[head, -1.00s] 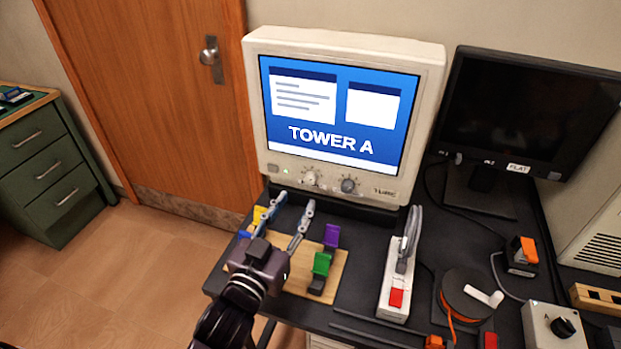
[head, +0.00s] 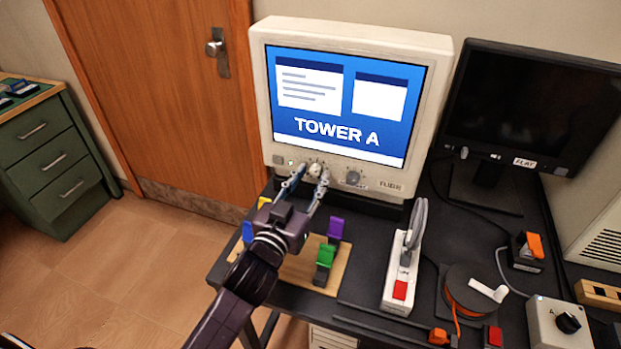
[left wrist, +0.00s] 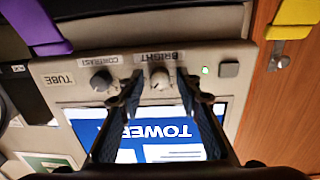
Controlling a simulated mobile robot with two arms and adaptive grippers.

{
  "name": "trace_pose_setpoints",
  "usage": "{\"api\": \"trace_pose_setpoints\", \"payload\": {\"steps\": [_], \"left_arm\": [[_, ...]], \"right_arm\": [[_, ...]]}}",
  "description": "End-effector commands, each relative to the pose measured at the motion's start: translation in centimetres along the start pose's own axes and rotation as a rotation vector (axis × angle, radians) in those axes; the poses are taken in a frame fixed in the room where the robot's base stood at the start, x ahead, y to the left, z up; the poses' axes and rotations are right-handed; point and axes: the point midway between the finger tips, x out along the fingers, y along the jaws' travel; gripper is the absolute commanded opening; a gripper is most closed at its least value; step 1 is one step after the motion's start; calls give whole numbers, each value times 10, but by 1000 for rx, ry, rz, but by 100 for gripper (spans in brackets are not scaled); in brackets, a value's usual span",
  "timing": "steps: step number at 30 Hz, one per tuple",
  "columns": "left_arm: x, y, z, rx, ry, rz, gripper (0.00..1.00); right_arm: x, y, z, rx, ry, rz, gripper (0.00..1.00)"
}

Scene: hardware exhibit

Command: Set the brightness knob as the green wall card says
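The brightness knob is a pale knob (left wrist: 160,78) under the label BRIGHT, on the lower front of the beige monitor (left wrist: 235,92); the wrist view shows it upside down. In the head view the knob (head: 315,170) lies at my left gripper's fingertips. My left gripper (head: 313,176) is open, its fingers on either side of the knob; whether they touch it is unclear. A dark contrast knob (left wrist: 102,81) sits beside it. A white card with a green border (left wrist: 45,162) shows in the wrist view; its writing is unreadable. My right gripper is not visible.
Below the knobs, a wooden board (head: 296,272) holds yellow, blue, purple (head: 336,229) and green (head: 325,256) clips. A power strip (head: 401,270) with a red switch stands right of it. A dark flat monitor (head: 530,110) and cable reel (head: 472,295) are further right.

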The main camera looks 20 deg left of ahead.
Motion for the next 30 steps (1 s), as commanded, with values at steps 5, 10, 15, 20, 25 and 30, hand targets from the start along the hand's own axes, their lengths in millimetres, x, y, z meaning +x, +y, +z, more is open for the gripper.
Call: {"api": "trace_pose_setpoints", "payload": {"steps": [5,10,15,20,25,30], "left_arm": [[0,0,0,0,0,0,9],[0,0,0,0,0,0,0],[0,0,-1,13,-1,0,0],[0,0,-2,65,-5,-1,0],[0,0,-3,172,-10,0,0],[0,-1,-4,310,-16,0,0]], "right_arm": [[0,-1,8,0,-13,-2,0],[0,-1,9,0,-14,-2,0],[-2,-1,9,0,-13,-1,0],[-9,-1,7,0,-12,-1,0],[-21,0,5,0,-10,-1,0],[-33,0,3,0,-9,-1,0]]}}
